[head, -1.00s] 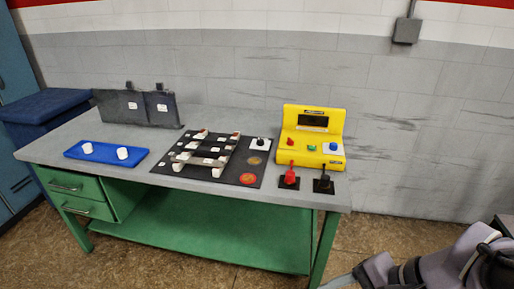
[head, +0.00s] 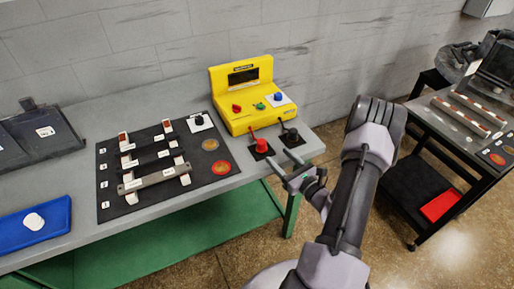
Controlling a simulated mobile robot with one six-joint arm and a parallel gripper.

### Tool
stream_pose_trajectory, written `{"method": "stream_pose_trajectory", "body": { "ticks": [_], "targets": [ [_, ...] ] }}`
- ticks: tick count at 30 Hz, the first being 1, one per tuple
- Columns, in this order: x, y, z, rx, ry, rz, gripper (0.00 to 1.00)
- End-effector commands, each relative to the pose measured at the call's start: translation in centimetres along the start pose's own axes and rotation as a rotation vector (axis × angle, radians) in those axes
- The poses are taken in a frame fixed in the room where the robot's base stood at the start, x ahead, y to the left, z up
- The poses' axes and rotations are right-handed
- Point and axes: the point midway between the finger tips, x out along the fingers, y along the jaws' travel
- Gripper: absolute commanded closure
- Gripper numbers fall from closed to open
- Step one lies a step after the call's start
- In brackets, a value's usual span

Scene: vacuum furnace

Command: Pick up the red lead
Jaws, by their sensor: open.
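The red lead (head: 261,146) stands upright on a small black pad near the front right corner of the grey bench, in front of the yellow meter. A black lead (head: 290,133) stands on its own black pad just right of it. My gripper (head: 283,176) is open and empty at the bench's front edge, in front of and slightly right of the red lead. It looks close to the lead, but I cannot tell the exact gap. The red lead is not hidden.
The yellow meter (head: 229,104) stands behind the leads. A black mat (head: 208,178) with racked bars lies to the left, and a blue tray (head: 62,232) at far left. A dark cart (head: 421,123) stands at right, with open floor between it and the bench.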

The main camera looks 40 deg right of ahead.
Motion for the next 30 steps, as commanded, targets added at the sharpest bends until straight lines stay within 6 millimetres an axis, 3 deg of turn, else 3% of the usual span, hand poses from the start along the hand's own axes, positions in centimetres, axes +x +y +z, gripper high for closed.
{"method": "stream_pose_trajectory", "body": {
  "ticks": [12, 20, 21, 30],
  "targets": [
    [7.0, 0.9, 0.4, -0.002, -0.001, 0.005, 0.43],
    [7.9, 0.8, 0.6, 0.001, 0.0, 0.001, 0.43],
    [7.9, 0.8, 0.6, 0.001, 0.0, 0.002, 0.45],
    [7.8, 0.8, 0.6, 0.001, 0.0, 0.002, 1.0]
  ]
}}
